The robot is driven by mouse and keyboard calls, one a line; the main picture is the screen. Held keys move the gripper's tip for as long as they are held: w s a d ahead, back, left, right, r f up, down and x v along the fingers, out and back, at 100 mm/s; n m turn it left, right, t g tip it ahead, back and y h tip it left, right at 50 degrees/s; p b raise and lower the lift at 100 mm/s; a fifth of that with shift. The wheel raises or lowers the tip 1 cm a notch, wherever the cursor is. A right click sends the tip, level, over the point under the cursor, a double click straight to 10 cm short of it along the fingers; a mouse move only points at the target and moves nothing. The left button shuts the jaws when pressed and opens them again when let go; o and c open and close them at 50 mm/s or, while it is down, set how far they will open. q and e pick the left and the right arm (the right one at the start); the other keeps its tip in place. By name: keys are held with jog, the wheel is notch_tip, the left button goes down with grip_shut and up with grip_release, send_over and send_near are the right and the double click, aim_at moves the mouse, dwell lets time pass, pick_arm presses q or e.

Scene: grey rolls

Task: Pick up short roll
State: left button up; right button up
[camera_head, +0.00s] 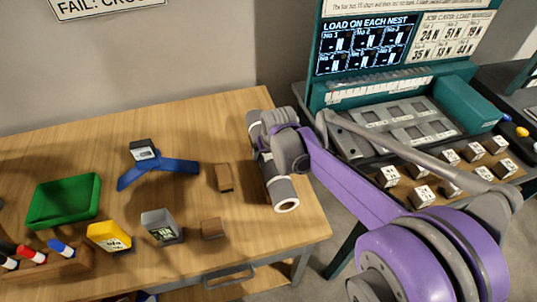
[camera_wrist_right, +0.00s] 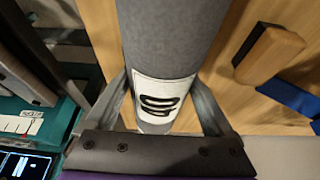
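A grey roll (camera_head: 279,188) with white bands and a pale open end lies at the right end of the wooden table. In the right wrist view the grey roll (camera_wrist_right: 172,35) runs down the middle, with a white label bearing dark curved marks. My right gripper (camera_head: 268,138) is over the roll's far part and hides some of it. In the right wrist view the right gripper's fingers (camera_wrist_right: 160,95) stand on both sides of the roll, spread apart. The roll hides their tips, and I see no clear grip. My left gripper is not in view.
Small wooden blocks (camera_head: 223,178) (camera_head: 212,228), a blue angled piece (camera_head: 180,166), a grey box (camera_head: 161,226), a yellow box (camera_head: 109,236) and a green tray (camera_head: 45,222) are on the table. A teal test station (camera_head: 317,95) stands at right, beyond a gap.

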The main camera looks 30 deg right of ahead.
jog(key=c, duration=1)
jog(key=shift+c, duration=0.2)
